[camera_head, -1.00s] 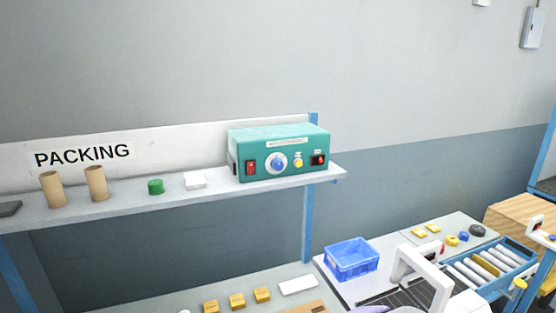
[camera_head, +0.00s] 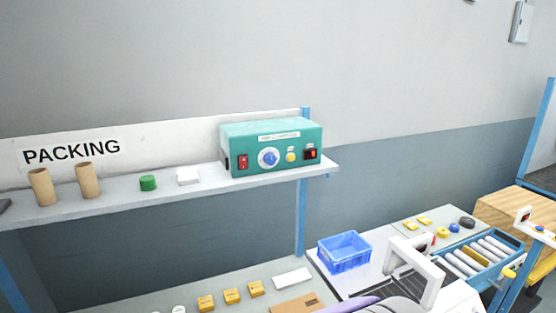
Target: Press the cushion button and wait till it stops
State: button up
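A teal control box (camera_head: 272,148) stands at the right end of the shelf. The labels are too small to read, so I cannot tell which control is the cushion button. Nothing touches the box. My gripper is not visible. A rounded grey-white part at the bottom edge may be my arm.
The shelf (camera_head: 120,200) also holds cardboard tubes, a green cylinder (camera_head: 148,183) and a white block. Below are a blue bin (camera_head: 344,252), a white arch (camera_head: 436,272), a roller conveyor (camera_head: 475,255) and yellow blocks. A purple sheet-like thing shows at the bottom. Space before the box looks clear.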

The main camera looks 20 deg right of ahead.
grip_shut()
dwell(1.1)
